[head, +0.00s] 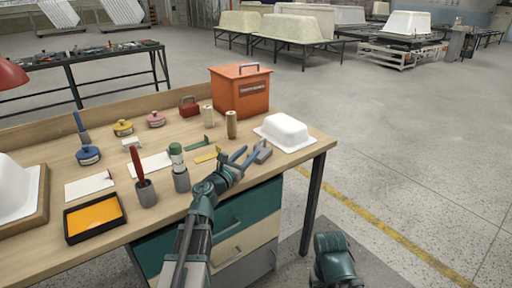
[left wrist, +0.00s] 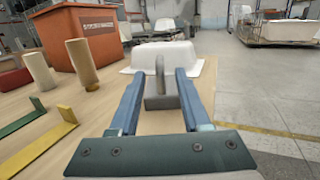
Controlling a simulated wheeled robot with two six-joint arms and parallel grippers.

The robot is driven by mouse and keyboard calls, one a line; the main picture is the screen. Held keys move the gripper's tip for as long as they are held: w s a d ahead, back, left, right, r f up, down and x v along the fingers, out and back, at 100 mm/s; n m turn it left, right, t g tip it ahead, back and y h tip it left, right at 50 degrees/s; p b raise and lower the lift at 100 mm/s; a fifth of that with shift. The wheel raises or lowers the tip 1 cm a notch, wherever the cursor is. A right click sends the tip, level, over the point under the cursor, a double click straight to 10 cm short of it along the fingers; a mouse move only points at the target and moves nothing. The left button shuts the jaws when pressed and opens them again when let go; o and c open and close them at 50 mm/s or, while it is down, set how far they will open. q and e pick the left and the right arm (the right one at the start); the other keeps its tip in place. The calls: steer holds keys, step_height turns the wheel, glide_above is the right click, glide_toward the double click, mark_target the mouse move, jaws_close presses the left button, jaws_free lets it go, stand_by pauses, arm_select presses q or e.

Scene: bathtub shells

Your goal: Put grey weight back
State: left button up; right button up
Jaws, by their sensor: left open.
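The grey weight (head: 263,152) stands on the workbench near its right end, just in front of the white tub model. In the left wrist view the grey weight (left wrist: 161,101) shows a flat block base with an upright post or handle. My left gripper (head: 244,155) is open, its blue fingers reaching toward the weight. In the left wrist view the fingers of my left gripper (left wrist: 160,74) lie on either side of the weight's upright part, with gaps on both sides. My right gripper is not in view.
The white tub model (head: 286,131) sits right behind the weight. An orange toolbox (head: 240,91) and two tan cylinders (head: 231,124) stand to the left. A green bracket (head: 198,145) and yellow strip (head: 207,155) lie nearby. The bench's right edge is close.

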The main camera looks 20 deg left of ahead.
arm_select(q)
steer(key=shift+v, duration=2.2)
steer(key=shift+s, duration=0.1)
